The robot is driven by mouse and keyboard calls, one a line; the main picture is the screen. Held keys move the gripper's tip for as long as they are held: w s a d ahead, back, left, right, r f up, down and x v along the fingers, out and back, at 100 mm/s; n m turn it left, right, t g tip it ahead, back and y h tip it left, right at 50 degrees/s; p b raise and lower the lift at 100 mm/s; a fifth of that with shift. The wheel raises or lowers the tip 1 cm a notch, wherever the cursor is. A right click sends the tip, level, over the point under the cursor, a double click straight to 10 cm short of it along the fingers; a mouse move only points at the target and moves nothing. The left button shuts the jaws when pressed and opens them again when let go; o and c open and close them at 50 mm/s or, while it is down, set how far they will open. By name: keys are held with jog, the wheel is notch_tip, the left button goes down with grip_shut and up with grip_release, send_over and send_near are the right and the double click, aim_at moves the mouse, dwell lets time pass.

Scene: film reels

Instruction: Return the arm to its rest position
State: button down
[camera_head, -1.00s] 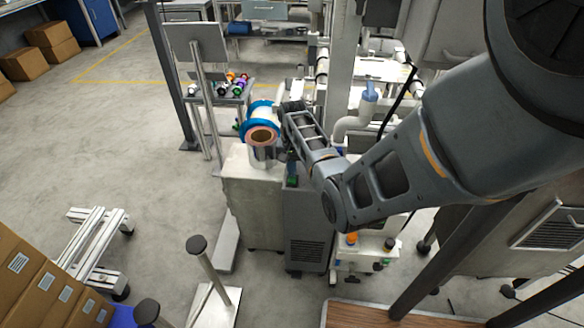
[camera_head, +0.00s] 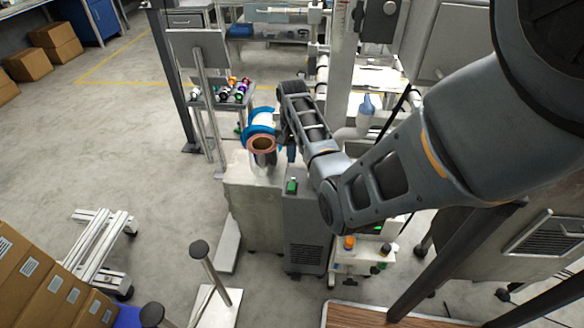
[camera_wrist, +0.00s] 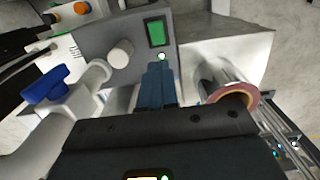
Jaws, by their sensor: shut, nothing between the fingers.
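My arm reaches in from the right in the head view, bends at a grey joint, and its forearm (camera_head: 308,118) rises toward the upper left. My gripper (camera_wrist: 157,78) shows in the wrist view as two blue fingers close together, shut and empty, over the grey machine. In the head view the hand is mostly hidden behind the wrist. A film reel (camera_head: 262,122) with blue flanges and a pinkish core sits just left of the wrist, above a pale cabinet. A pinkish ring (camera_wrist: 233,93) on a silvery cylinder lies right of the fingers in the wrist view, apart from them.
The pale cabinet (camera_head: 252,205) and grey machine box (camera_head: 306,235) stand below the wrist. A rack of colored spools (camera_head: 232,90) is behind. White pipework with a blue handle (camera_wrist: 47,86) is left of the fingers. Open floor (camera_head: 120,160) lies left.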

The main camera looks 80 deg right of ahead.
jog(key=shift+d+r, duration=0.15)
jog(key=shift+r, duration=1.75)
jog(key=w+a+f+n+t+h, duration=0.1)
jog(key=a+f+n+t+h, duration=0.3)
jog(key=a, duration=0.6)
jog(key=w+a+f+n+g, duration=0.1)
jog(key=w+a+f+n, duration=0.1)
jog(key=a+f, duration=0.7)
jog(key=s+a+r+n+t, duration=0.1)
jog(key=a+r, duration=0.1)
jog(key=a, duration=0.3)
jog(key=s+a+r+n+t, duration=0.1)
jog(key=s+a+r+t, duration=0.1)
jog(key=a, duration=0.3)
jog(key=s+a+r+n+t+y, duration=0.1)
jog(key=s+a+r+n+t, duration=0.2)
jog(key=r, duration=0.5)
jog(key=s+a+r+n+t+y, duration=0.1)
jog(key=s+a+r+n+t, duration=0.2)
jog(key=s+a+r, duration=0.3)
jog(key=s+a+r+n+t+y, duration=0.1)
jog(key=s+a+r+n+t, duration=0.1)
jog(key=s+a+r, duration=0.3)
jog(key=a+r+n, duration=0.1)
jog(key=a+r, duration=0.2)
jog(key=r, duration=0.4)
jog(key=shift+a+r+t, duration=0.2)
jog(key=shift+a+t, duration=0.05)
jog(key=shift+t, duration=0.15)
